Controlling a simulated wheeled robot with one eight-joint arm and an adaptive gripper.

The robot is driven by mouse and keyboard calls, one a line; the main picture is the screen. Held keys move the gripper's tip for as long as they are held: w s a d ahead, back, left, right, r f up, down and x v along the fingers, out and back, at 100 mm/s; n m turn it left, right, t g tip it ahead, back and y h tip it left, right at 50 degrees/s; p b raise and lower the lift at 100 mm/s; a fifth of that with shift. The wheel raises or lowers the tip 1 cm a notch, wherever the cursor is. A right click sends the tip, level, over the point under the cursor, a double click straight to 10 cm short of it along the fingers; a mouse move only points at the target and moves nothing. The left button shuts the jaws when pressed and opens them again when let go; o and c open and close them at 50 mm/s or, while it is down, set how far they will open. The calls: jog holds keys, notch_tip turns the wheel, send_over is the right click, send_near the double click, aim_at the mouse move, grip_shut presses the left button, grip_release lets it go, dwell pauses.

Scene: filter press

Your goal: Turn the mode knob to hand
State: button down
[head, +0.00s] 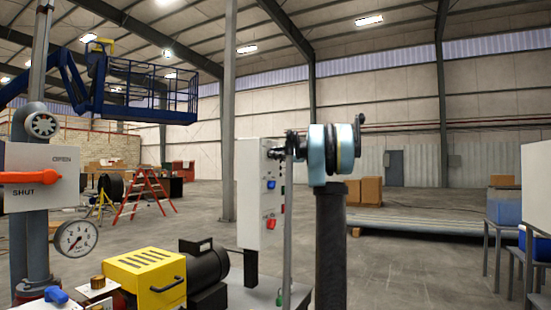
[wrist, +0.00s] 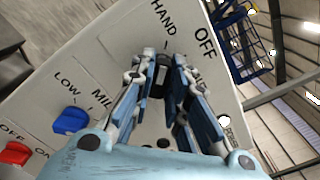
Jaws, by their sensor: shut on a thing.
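The mode knob (wrist: 162,76) is a small dark knob on the white control panel (wrist: 115,65). It sits below the printed labels HAND and OFF; a third label beside it is mostly covered by a finger. My gripper (wrist: 165,67) is shut on the knob, one finger on each side. The fingers hide much of the knob, and I cannot tell which label it points to. In the head view, my gripper (head: 289,145) is at the upper part of the control box (head: 252,195), side-on, and the knob is not clear.
Below on the panel are a blue knob (wrist: 70,121) at LOW/MID and a red switch (wrist: 14,153) at OFF/ON. A yellow pump cover (head: 146,277), gauge (head: 76,238) and orange-handled valve (head: 30,177) stand left. Open floor lies behind.

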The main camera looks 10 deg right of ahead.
dwell(0.4)
jog(key=c, duration=1.6)
grip_release()
jog(key=shift+w+f, duration=0.1)
jog(key=shift+o, duration=0.2)
jog(key=v, duration=1.2)
jog(key=shift+a+f, duration=0.1)
